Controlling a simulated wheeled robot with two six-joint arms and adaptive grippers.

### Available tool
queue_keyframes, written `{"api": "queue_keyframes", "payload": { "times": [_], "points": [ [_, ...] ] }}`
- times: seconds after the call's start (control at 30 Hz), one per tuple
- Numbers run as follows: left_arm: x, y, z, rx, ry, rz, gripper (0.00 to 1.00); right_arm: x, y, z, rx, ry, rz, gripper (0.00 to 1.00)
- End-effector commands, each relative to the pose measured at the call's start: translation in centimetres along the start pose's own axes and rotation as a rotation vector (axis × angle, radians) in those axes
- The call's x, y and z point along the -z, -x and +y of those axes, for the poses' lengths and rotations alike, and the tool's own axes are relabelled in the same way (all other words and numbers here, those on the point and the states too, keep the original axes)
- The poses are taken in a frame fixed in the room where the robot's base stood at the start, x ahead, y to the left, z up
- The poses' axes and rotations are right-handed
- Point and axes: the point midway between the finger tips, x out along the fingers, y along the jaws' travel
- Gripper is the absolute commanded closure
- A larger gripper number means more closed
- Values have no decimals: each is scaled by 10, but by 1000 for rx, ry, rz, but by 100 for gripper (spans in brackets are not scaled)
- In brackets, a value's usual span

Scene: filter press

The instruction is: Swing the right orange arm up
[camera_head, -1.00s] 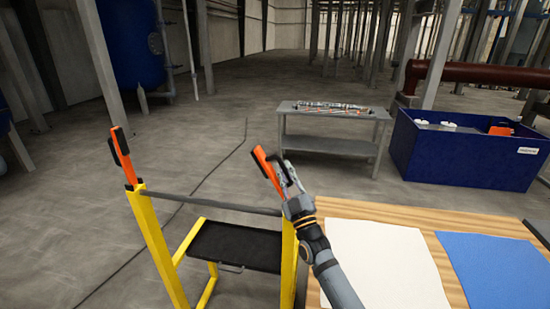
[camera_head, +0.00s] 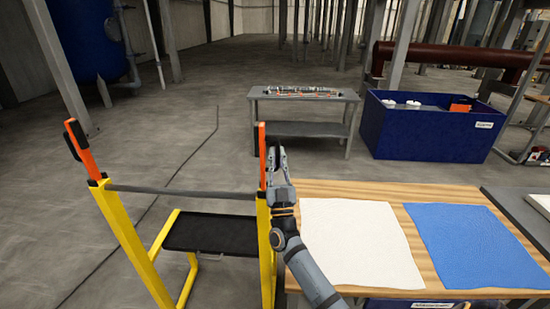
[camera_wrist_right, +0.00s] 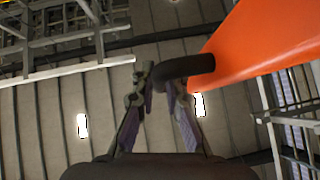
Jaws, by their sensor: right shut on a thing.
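The right orange arm (camera_head: 262,155) stands nearly upright on top of the right yellow post (camera_head: 266,250) of the frame. My right gripper (camera_head: 279,163) is beside its right side at the upper part. In the right wrist view the orange arm (camera_wrist_right: 265,40) comes in from the upper right, and its black handle (camera_wrist_right: 188,67) sticks out between the fingers of my right gripper (camera_wrist_right: 165,85), which is shut on it. The left orange arm (camera_head: 86,158), with a black handle, leans a little left on the left yellow post (camera_head: 125,235). My left gripper is not in view.
A grey bar (camera_head: 185,193) joins the yellow posts above a black tray (camera_head: 212,232). A wooden table (camera_head: 400,195) with a white cloth (camera_head: 350,240) and a blue cloth (camera_head: 470,240) stands close on the right. A grey bench (camera_head: 350,98) and blue bin (camera_head: 420,135) are behind.

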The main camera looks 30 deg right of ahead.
Motion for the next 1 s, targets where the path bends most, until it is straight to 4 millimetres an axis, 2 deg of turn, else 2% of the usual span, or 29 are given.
{"api": "queue_keyframes", "payload": {
  "times": [0.33,0.37,0.4,0.73,0.87,1.0],
  "points": [
    [0,-1,0,0,0,0,100,-4,3,0,-2,-4,-8,100],
    [0,-1,0,0,0,0,100,-4,3,0,-2,-4,-8,84],
    [0,-1,0,0,0,0,100,-4,3,0,-2,-4,-8,79],
    [0,0,-3,3,-1,0,100,-2,4,0,-2,-3,-4,78],
    [0,0,-2,2,-1,0,100,-3,22,0,-1,-1,-8,78],
    [0,0,-1,1,0,0,100,-3,57,1,-2,-2,-10,78]
  ]
}}
